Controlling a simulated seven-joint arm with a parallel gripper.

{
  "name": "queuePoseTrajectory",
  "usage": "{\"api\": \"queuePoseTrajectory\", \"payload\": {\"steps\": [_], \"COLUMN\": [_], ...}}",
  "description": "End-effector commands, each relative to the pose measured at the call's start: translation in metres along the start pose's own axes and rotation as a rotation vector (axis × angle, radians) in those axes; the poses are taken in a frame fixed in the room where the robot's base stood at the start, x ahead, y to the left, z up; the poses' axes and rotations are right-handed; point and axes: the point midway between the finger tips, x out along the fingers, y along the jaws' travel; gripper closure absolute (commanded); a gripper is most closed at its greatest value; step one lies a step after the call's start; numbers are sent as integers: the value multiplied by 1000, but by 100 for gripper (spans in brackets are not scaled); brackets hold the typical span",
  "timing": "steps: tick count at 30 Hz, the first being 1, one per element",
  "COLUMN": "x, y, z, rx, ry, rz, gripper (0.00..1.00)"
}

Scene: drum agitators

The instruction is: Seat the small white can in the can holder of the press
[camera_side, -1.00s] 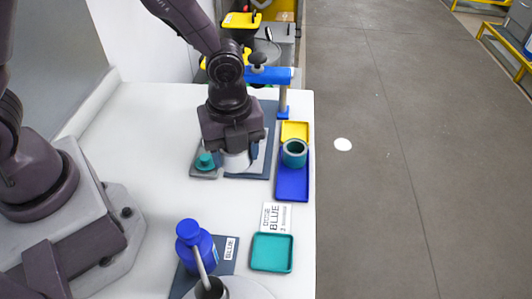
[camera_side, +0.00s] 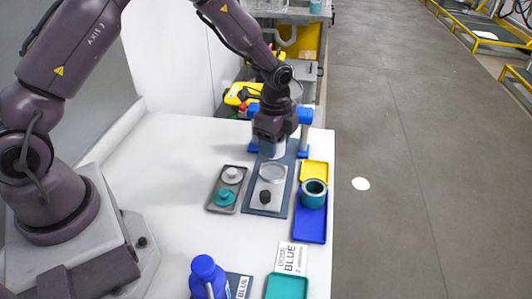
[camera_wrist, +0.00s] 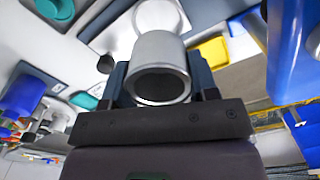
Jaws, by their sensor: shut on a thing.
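My gripper (camera_side: 272,138) is shut on the small white can (camera_side: 272,152), which shows light grey between the two dark fingers in the wrist view (camera_wrist: 160,55). The can's round dark end faces the wrist camera. A pale round holder (camera_side: 272,170) with a black knob (camera_side: 265,197) sits on that base, just nearer the side camera than the can. I cannot tell the gap between can and holder.
Left of the base is a grey tray (camera_side: 215,205) with a grey piece (camera_side: 232,174) and a teal one (camera_side: 225,197). A blue bottle (camera_side: 204,272) stands in front.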

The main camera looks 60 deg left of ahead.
Motion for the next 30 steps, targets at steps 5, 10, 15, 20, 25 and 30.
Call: {"api": "queuePoseTrajectory", "payload": {"steps": [5, 10, 15, 20, 25, 30], "x": [10, 26, 42, 53, 58, 60], "y": [2, 2, 2, 2, 2, 2], "z": [0, 0, 0, 0, 0, 0], "rx": [-9, -7, -5, -6, -6, -6], "ry": [-2, -2, -2, -1, -1, 0], "rz": [3, 3, 2, 2, 1, 1], "gripper": [69, 69, 69, 69, 69, 69]}}
